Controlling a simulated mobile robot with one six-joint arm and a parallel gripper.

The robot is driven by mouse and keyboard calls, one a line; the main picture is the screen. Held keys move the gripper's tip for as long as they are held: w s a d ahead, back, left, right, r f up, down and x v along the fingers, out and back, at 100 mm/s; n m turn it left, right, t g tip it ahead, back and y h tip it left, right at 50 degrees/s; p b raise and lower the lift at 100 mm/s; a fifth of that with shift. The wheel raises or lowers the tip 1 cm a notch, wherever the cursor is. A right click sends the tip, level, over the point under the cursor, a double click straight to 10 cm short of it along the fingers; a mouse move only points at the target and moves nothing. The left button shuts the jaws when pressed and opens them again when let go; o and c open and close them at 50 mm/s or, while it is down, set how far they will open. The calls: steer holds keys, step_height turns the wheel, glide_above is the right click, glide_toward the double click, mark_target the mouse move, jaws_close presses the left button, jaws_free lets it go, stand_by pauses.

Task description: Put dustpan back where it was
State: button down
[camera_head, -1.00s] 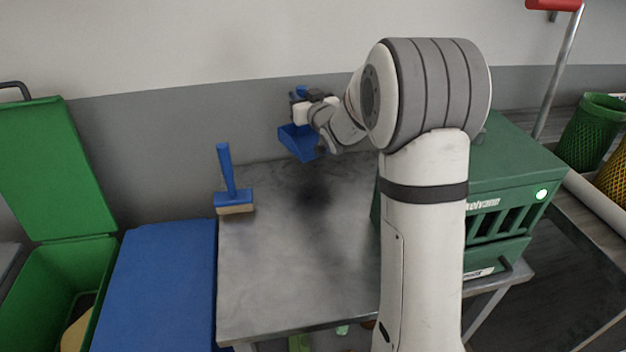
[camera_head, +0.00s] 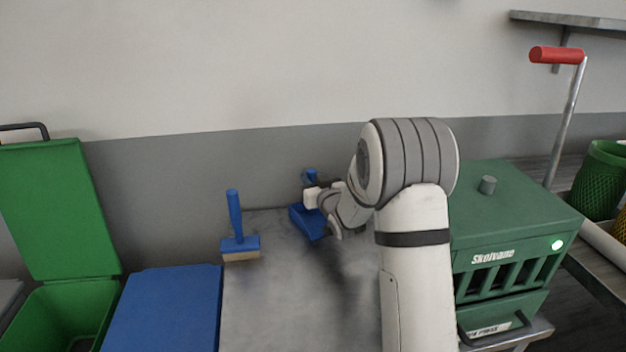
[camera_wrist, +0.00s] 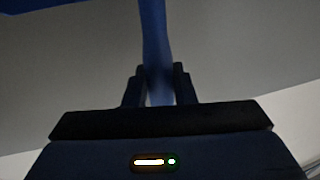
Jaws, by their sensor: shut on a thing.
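The blue dustpan (camera_head: 308,222) is near the back of the grey metal table (camera_head: 285,290), close to the wall. My gripper (camera_head: 314,190) is shut on its upright handle. In the wrist view, the blue handle (camera_wrist: 153,45) stands between the two dark fingers of my gripper (camera_wrist: 159,88), and a blue edge of the pan shows at the top left. The pan looks low over the table; I cannot tell whether it touches the surface. My arm hides part of the table to the right of the dustpan.
A blue brush (camera_head: 240,245) stands handle up on the table's left. A green box-shaped machine (camera_head: 510,240) is on the right behind my arm. A blue lid (camera_head: 168,310) and an open green bin (camera_head: 60,315) lie left of the table. The tabletop between brush and dustpan is clear.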

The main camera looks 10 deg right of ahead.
steer(key=shift+f, duration=0.15)
steer(key=c, duration=1.2)
jaws_free()
steer(key=shift+r, duration=0.2)
steer(key=v, duration=1.2)
steer(key=shift+b, duration=0.35)
